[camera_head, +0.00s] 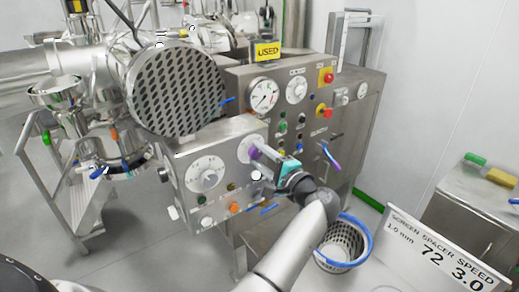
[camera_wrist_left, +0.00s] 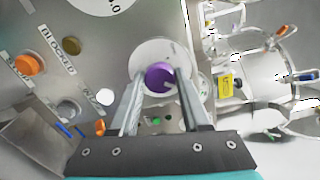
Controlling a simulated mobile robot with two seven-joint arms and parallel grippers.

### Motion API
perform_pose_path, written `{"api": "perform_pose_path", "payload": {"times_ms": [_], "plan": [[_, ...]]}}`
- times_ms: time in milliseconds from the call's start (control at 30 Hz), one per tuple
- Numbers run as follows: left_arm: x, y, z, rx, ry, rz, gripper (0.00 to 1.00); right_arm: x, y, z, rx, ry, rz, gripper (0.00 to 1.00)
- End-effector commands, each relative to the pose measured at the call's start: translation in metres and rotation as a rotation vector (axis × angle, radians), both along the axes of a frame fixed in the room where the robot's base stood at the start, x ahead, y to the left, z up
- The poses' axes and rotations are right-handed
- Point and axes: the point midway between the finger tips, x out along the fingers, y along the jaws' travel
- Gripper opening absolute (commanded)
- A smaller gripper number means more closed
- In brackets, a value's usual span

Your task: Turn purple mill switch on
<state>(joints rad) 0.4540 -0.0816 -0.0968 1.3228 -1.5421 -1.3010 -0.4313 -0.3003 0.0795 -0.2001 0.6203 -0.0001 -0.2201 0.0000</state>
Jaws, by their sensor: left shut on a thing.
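The purple mill switch (camera_head: 254,154) is a round knob on a pale dial plate, on the front of the steel control box. In the left wrist view the purple knob (camera_wrist_left: 159,76) sits between the fingertips of my left gripper (camera_wrist_left: 161,84). In the head view my left gripper (camera_head: 268,157) reaches the knob from the lower right and partly covers its dial. The fingers are shut on the knob's sides. I cannot read which setting the knob points to. My right gripper is not in view.
A larger white dial (camera_head: 206,174) and an orange button (camera_head: 235,208) share the box. A taller panel (camera_head: 345,125) with gauges and red buttons stands behind. A perforated drum (camera_head: 175,90) is above left. A basket (camera_head: 340,245) stands below right of my arm.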

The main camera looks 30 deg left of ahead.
Motion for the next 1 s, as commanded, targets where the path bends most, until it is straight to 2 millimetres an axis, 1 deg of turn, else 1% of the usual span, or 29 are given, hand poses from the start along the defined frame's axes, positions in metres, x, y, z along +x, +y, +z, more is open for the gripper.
{"api": "perform_pose_path", "payload": {"times_ms": [33,300,800,833,1000], "plan": [[0.0005,0.0002,0.0033,0.013,0.021,-0.002,0.00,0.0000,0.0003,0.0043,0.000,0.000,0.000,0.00],[0.0007,-0.0001,0.0021,0.043,0.094,-0.002,0.00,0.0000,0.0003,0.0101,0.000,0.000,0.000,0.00],[0.0006,0.0001,0.0014,0.049,0.109,-0.002,0.00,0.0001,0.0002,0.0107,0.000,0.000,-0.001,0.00],[0.0006,0.0001,0.0014,0.049,0.109,-0.002,0.49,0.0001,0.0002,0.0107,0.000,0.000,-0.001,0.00],[0.0004,0.0001,0.0010,0.048,0.109,-0.001,0.68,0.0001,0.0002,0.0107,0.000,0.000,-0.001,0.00]]}}
